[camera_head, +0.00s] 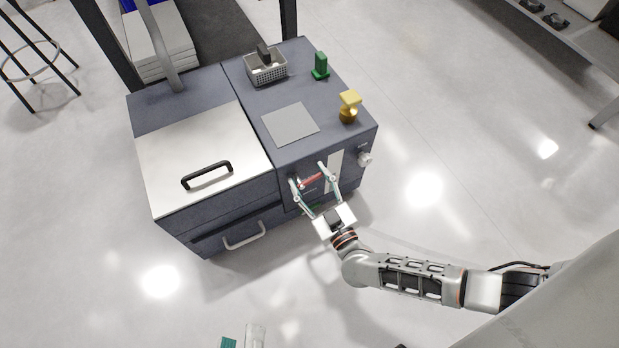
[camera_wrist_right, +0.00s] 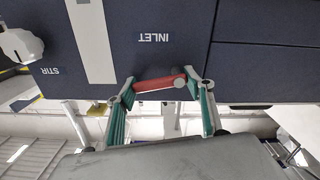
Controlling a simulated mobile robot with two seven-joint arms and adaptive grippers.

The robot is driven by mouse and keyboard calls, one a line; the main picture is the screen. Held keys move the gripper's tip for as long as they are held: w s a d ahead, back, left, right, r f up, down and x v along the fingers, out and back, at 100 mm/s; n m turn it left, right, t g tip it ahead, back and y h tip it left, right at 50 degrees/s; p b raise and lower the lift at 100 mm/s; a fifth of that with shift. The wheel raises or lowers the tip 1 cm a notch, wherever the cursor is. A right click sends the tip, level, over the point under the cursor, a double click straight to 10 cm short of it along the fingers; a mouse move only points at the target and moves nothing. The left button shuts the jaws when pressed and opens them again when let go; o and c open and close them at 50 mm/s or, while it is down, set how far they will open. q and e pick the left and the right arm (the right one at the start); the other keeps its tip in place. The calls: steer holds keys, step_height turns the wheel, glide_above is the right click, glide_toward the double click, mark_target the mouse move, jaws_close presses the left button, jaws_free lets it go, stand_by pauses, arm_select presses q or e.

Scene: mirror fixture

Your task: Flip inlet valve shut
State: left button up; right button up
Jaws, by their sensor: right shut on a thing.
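The inlet valve has a red lever (camera_head: 311,180) on the dark front face of the cabinet. In the right wrist view the red lever (camera_wrist_right: 155,84) lies roughly level by the upside-down INLET label (camera_wrist_right: 154,38), with a round grey pivot at its right end. My right gripper (camera_head: 307,175) has one finger at each end of the lever, and it is shut on it. In the right wrist view the fingers (camera_wrist_right: 160,80) partly hide the lever's ends. Only the tips of my left gripper (camera_head: 241,338) show at the bottom edge; their opening is unclear.
A white STIR knob (camera_head: 365,157) sits right of the valve. On the cabinet top stand a yellow knob-like piece (camera_head: 349,107), a green piece (camera_head: 320,66) and a mesh basket (camera_head: 265,67). A lid with a black handle (camera_head: 207,175) lies left. Floor in front is clear.

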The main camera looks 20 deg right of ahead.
steer(key=shift+f+m, duration=0.1)
steer(key=shift+m, duration=0.4)
steer(key=shift+d+f+m, duration=0.1)
steer(key=shift+f+m, duration=0.1)
steer(key=shift+m, duration=0.6)
steer(key=o, duration=1.1)
